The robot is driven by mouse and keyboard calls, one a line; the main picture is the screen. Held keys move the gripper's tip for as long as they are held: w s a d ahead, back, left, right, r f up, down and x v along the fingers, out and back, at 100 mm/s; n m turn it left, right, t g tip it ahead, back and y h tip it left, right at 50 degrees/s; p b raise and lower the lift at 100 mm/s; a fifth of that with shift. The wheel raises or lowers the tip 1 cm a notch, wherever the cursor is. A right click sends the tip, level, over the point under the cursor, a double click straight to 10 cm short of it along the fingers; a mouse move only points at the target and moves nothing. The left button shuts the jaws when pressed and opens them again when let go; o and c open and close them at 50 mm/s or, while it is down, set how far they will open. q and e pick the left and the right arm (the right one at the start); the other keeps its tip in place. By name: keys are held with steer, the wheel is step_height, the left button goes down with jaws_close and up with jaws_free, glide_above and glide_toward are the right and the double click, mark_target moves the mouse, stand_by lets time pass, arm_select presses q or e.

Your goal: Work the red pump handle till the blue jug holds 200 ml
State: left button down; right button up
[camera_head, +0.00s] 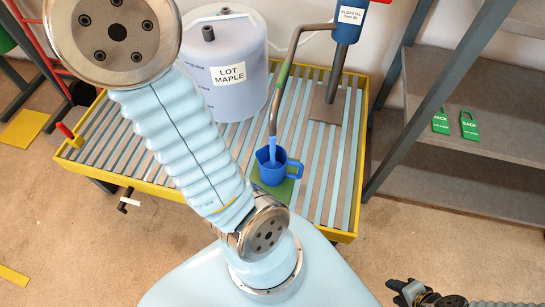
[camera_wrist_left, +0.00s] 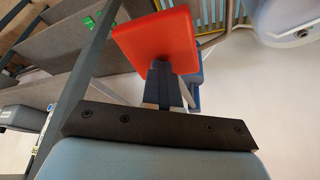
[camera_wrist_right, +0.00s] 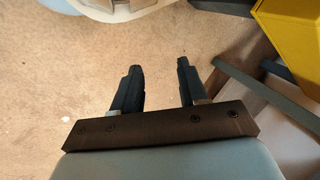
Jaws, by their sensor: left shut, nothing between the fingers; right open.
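The blue jug (camera_head: 272,171) stands upright on a green patch of the slatted table, under the spout pipe (camera_head: 289,72). A light blue streak, seemingly liquid, runs from the spout end into it; its level cannot be read. The blue pump (camera_head: 348,25) stands behind, cut by the frame top. The red pump handle (camera_wrist_left: 155,42) fills the upper middle of the left wrist view. My left gripper (camera_wrist_left: 162,72) is shut and empty, its fingertips against or very close to the handle; contact is unclear. My right gripper (camera_head: 406,290) is open and empty, low at right; it also shows in the right wrist view (camera_wrist_right: 156,72).
A large drum labelled LOT MAPLE (camera_head: 225,65) stands on the yellow-rimmed table (camera_head: 335,236). A small red lever (camera_head: 66,131) sits at its left corner. Grey shelves (camera_head: 470,135) with green tags stand at right.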

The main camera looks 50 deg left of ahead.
arm_select(q)
steer(key=shift+f+b, duration=4.95)
steer(key=shift+f, duration=0.55)
arm_select(e)
steer(key=shift+w+f, duration=0.6)
steer(key=shift+f, duration=4.15)
arm_select(q)
step_height(320, 180, up, 13)
steer(key=p, duration=1.4)
steer(key=shift+f, duration=0.25)
arm_select(e)
step_height(320, 180, up, 13)
steer(key=s, duration=0.1)
steer(key=shift+s+a+r, duration=0.15)
steer(key=shift+a+r, duration=0.05)
steer(key=shift+a, duration=0.1)
steer(key=shift+s+d, duration=0.1)
